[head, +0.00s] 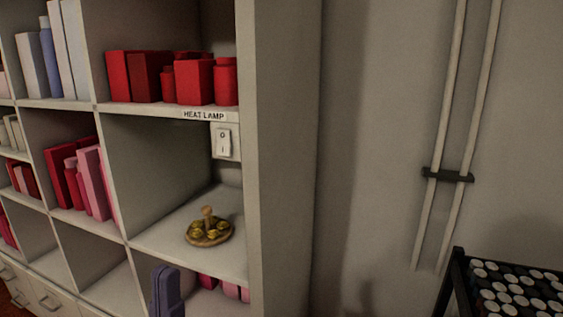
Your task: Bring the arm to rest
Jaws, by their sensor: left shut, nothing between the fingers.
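My left gripper (167,288) shows at the bottom edge of the head view, in front of the white shelf unit (282,160). It is a blue-grey shape pointing up, with its fingers shut and nothing visible between them. Most of my left arm is out of the frame. My right gripper is not in view. A small round turntable (208,239) with a central knob and several yellow pieces stands on the shelf above and to the right of my left gripper.
A rocker switch (224,141) sits under the label "HEAT LAMP" (204,115). Red containers (194,80) fill the shelf above; pink items (220,287) lie below. A dark rack of white-topped items (515,290) stands at the lower right. Two pipes (440,140) run down the wall.

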